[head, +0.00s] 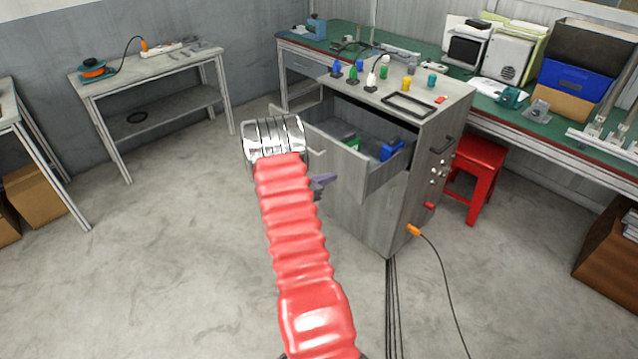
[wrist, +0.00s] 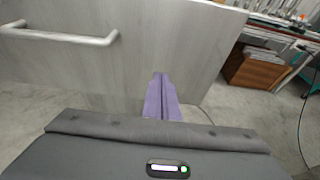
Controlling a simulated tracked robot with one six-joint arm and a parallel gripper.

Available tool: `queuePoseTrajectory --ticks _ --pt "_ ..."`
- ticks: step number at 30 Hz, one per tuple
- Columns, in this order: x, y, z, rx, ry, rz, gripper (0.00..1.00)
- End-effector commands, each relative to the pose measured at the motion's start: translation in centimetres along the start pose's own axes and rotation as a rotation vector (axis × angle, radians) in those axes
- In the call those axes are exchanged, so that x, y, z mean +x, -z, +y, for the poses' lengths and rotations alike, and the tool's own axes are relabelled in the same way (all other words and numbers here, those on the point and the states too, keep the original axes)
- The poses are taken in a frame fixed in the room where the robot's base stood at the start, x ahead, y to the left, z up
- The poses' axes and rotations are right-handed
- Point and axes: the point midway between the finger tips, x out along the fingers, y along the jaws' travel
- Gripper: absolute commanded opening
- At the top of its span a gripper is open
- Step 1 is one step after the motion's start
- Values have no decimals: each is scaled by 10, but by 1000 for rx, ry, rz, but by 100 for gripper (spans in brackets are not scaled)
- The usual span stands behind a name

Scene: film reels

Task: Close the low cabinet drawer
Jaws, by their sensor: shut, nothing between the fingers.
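The low grey cabinet (head: 405,215) has its top drawer pulled out toward the lower left. The drawer's front panel (head: 343,165) faces my arm, and it fills much of the wrist view (wrist: 190,35). A pale bar handle (wrist: 60,34) is on the panel at the left of the wrist view. My gripper (head: 323,181) has purple fingers, shut and empty, just in front of the panel's lower part. In the wrist view, the fingers (wrist: 162,98) point at the panel, right of and below the handle. I cannot tell whether they touch it. My wrist hides part of the panel in the head view.
Inside the drawer lie a blue item (head: 392,149) and a green item (head: 353,144). Small coloured items and a black frame (head: 408,104) stand on the cabinet top. A red stool (head: 478,170) is at the right. A cable (head: 440,260) trails on the floor.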

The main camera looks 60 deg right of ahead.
Motion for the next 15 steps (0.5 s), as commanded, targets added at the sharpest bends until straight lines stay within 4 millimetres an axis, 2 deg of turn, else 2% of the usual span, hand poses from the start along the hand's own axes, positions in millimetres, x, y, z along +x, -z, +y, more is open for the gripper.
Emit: queuePoseTrajectory --ticks 6,15 --pt "19 -6 0 0 0 1 0" --pt "21 -6 0 -1 -1 1 0"
